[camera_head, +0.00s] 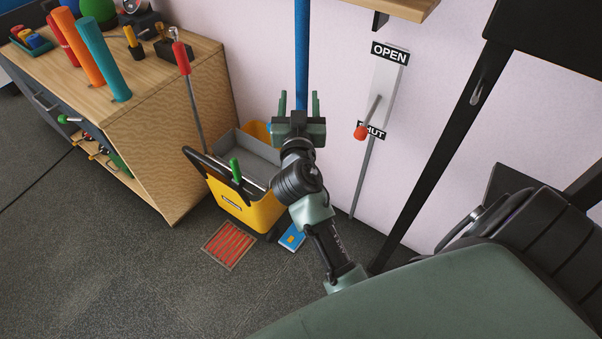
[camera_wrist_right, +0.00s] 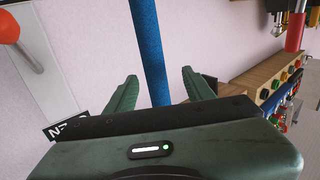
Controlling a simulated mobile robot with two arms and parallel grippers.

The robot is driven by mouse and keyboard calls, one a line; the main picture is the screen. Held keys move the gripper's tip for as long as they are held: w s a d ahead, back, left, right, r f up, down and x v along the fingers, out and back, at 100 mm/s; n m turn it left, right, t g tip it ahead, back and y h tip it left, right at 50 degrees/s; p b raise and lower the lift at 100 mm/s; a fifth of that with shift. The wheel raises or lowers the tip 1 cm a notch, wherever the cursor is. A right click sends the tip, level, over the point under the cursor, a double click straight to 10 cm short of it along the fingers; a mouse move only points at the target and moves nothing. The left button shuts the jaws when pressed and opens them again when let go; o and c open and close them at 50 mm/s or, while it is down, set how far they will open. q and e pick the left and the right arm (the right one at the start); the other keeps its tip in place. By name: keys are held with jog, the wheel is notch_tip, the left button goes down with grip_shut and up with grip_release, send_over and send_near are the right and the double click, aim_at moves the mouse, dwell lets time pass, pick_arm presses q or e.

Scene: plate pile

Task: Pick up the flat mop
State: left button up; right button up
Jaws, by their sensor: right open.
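The flat mop shows as a straight blue pole (camera_head: 302,55) standing upright near the wall. Its lower part is hidden behind my right gripper and arm. A blue flat piece (camera_head: 292,238) with a pale patch lies on the floor below; I cannot tell whether it is the mop's head. My right gripper (camera_head: 301,103) is open, with its fingers pointing towards the wall. In the right wrist view the blue pole (camera_wrist_right: 150,45) runs between the two open fingers (camera_wrist_right: 159,86), with gaps on both sides. My left gripper is not in view.
A yellow mop bucket (camera_head: 250,212) with a grey wringer stands left of my right arm. A red-handled stick (camera_head: 181,55) leans by the wooden workbench (camera_head: 165,150). A lever with a red knob (camera_head: 361,132) is on the wall. A shelf edge (camera_head: 400,8) juts out above.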

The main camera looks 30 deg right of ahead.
jog(key=x, duration=0.7)
jog(key=shift+d+f, duration=0.3)
jog(key=shift+d, duration=0.05)
jog(key=shift+s, duration=0.1)
grip_shut()
jog(key=shift+r, duration=0.1)
